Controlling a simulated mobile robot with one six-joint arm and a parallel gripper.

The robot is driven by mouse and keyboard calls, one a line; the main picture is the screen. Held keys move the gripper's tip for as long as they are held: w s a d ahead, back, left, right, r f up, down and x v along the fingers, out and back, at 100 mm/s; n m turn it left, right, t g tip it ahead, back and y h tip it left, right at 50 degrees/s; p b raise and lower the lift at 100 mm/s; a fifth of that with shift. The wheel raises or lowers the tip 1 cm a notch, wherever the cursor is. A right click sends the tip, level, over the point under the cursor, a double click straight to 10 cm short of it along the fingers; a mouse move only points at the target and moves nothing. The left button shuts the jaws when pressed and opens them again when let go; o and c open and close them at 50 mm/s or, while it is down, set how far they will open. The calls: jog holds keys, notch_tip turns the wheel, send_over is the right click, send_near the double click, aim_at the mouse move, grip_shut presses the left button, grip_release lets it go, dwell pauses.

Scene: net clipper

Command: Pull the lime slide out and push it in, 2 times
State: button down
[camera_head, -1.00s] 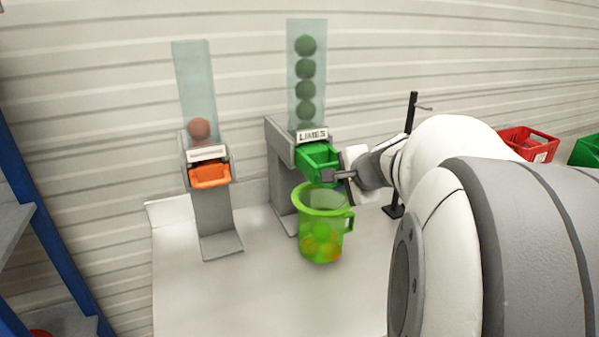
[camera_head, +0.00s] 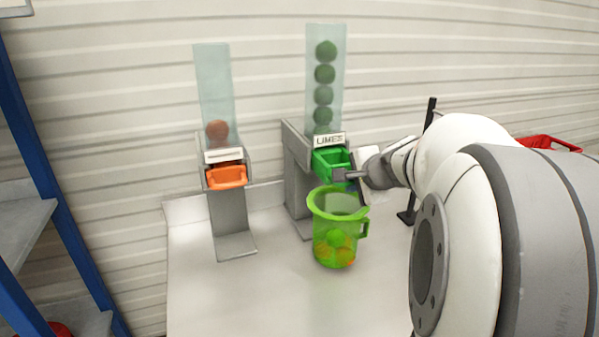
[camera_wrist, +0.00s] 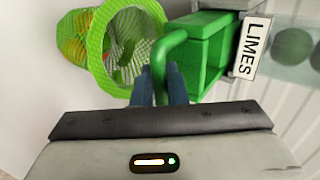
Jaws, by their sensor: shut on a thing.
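The green lime slide (camera_head: 332,164) juts out below the LIMES label (camera_head: 330,139) of the right dispenser. It looks like an open box with a loop handle (camera_wrist: 170,42) on its front. My gripper (camera_head: 342,175) is shut on this handle; in the wrist view the fingertips (camera_wrist: 160,78) are together at it. A clear tube (camera_head: 312,75) above the slide holds several limes. A green jug (camera_head: 322,213) stands on the counter below the slide, with orange fruit and a green one inside. How far the slide is out is hard to tell.
The left dispenser has an orange slide (camera_head: 227,177) and one orange fruit (camera_head: 217,131) in its tube. A black stand (camera_head: 428,130) is behind my arm. A red crate (camera_head: 550,143) is at the right. The white counter (camera_head: 205,292) is clear at the front left.

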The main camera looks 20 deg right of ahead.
jog(key=w+p, duration=0.1)
jog(key=w, duration=0.7)
jog(key=shift+w+r, duration=0.2)
dwell(0.3)
jog(key=shift+s, duration=0.15)
dwell(0.4)
jog(key=shift+s+d+b, duration=0.1)
jog(key=shift+s+b, duration=1.55)
jog(key=shift+s, duration=3.45)
jog(key=shift+w, duration=0.1)
jog(key=w+p, duration=0.2)
jog(key=w, duration=0.8)
jog(key=shift+w, duration=0.15)
